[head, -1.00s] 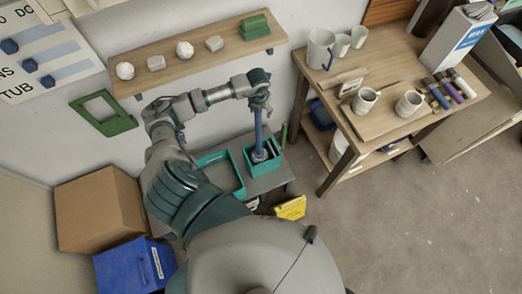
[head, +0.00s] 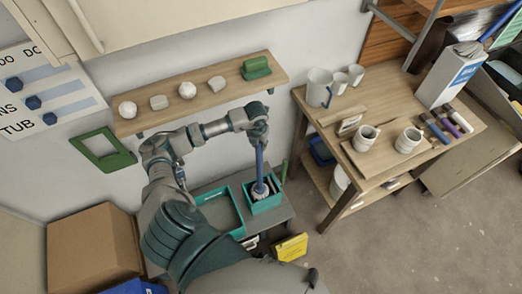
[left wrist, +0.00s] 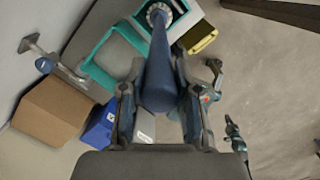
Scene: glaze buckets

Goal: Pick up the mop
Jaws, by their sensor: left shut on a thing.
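The mop has a blue handle (head: 260,162) and a pale, round head (head: 260,189). It is upright, with its head at the mouth of a small teal bucket (head: 268,205); I cannot tell whether it touches the bucket. My left gripper (head: 257,127) is shut on the upper handle. In the left wrist view, the handle (left wrist: 160,62) runs away between the fingers of my left gripper (left wrist: 160,102), and the mop head (left wrist: 158,12) shows at the top edge.
A larger teal tray (head: 222,207) is left of the bucket on a low grey stand. A yellow object (head: 291,247) is in front. A wooden table (head: 330,128) with cups stands right, and a wall shelf (head: 210,96) is behind. Cardboard and blue boxes are left.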

